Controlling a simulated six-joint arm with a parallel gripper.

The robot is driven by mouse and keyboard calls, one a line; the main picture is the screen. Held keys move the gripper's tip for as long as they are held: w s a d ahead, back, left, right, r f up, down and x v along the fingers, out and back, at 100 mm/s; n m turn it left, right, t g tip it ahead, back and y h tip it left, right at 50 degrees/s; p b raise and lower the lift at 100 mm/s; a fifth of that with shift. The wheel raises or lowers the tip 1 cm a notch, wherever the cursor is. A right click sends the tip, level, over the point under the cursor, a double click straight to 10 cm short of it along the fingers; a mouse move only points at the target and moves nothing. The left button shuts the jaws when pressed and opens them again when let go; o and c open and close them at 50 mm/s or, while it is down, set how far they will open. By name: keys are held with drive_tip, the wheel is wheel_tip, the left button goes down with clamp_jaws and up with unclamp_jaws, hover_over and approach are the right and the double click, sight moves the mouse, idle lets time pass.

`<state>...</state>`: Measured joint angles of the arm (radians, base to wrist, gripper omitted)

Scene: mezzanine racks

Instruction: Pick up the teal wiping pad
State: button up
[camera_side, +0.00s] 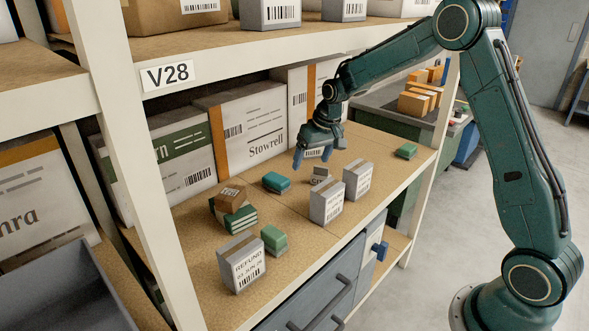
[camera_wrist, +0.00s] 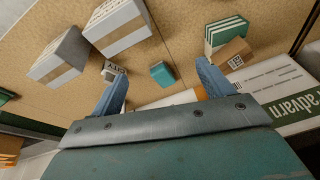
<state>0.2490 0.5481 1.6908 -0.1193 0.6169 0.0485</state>
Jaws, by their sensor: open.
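The teal wiping pad (camera_side: 276,182) lies flat on the tan shelf board, in the middle of the shelf in the side view. In the wrist view the teal pad (camera_wrist: 162,74) lies between and beyond my two blue fingers. My gripper (camera_side: 312,160) is open and empty, above the shelf and to the right of the pad in the side view. In the wrist view the open fingers (camera_wrist: 161,72) are wide apart, with nothing between them touching.
A small grey box (camera_side: 320,175) and two grey cartons (camera_side: 326,204) stand right of the pad. Green books with a brown box (camera_side: 230,193) are left. A green block (camera_side: 274,238) and a grey carton (camera_side: 241,263) are in front. Large cartons (camera_side: 248,128) line the back.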

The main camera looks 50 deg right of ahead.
sight(276, 178)
drive_tip(key=w+d+f+n+t, duration=0.1)
drive_tip(key=w+d+f, duration=0.1)
drive_tip(key=w, duration=0.4)
drive_tip(key=w+d+f+n+t, duration=0.1)
drive_tip(key=w+d+f, duration=0.1)
drive_tip(key=w+f, duration=0.2)
drive_tip(key=w, duration=0.2)
drive_tip(key=shift+w+d+t, duration=0.15)
drive_tip(key=shift+w+t, duration=0.15)
drive_tip(key=shift+f, duration=0.1)
drive_tip(key=shift+x, duration=4.15)
drive_tip(key=shift+w, duration=0.1)
drive_tip(key=shift+x, duration=2.55)
drive_tip(key=shift+d, duration=0.1)
drive_tip(key=c, duration=1.1)
